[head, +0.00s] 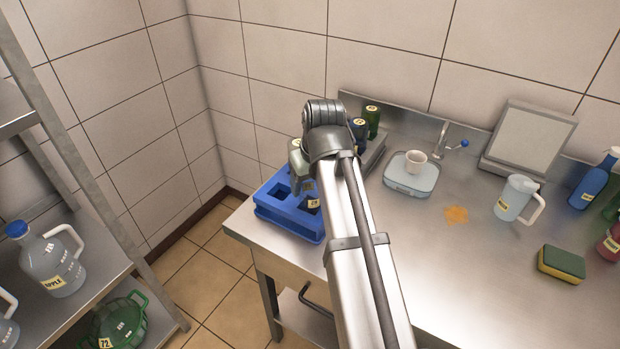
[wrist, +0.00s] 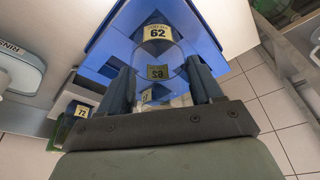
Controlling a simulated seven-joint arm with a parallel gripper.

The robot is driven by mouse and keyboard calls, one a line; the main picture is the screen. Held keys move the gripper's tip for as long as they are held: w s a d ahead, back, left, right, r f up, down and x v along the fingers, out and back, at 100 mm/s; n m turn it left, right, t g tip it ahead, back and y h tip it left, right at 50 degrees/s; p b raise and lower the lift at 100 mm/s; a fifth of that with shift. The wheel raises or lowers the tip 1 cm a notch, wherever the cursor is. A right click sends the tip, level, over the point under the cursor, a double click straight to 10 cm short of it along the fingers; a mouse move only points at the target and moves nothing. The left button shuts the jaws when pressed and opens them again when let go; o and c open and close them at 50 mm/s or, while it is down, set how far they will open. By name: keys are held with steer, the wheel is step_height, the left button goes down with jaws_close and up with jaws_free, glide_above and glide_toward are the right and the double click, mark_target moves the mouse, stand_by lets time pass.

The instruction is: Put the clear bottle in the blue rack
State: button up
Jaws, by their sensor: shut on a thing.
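In the wrist view the rack (wrist: 98,57) fills the area beyond the fingers. My gripper (wrist: 160,72) is shut on the clear bottle (wrist: 157,53), whose see-through body shows between the two dark fingers. The bottle is over the rack; I cannot tell whether its base is inside a compartment. In the head view my arm hides most of the gripper and bottle.
Dark bottles (head: 372,121) stand behind the arm, near the rack. The counter's front centre is clear.

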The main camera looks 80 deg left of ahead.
steer(key=shift+f, duration=0.65)
stand_by(0.9)
steer(key=o, duration=1.3)
steer(key=shift+r, duration=4.5)
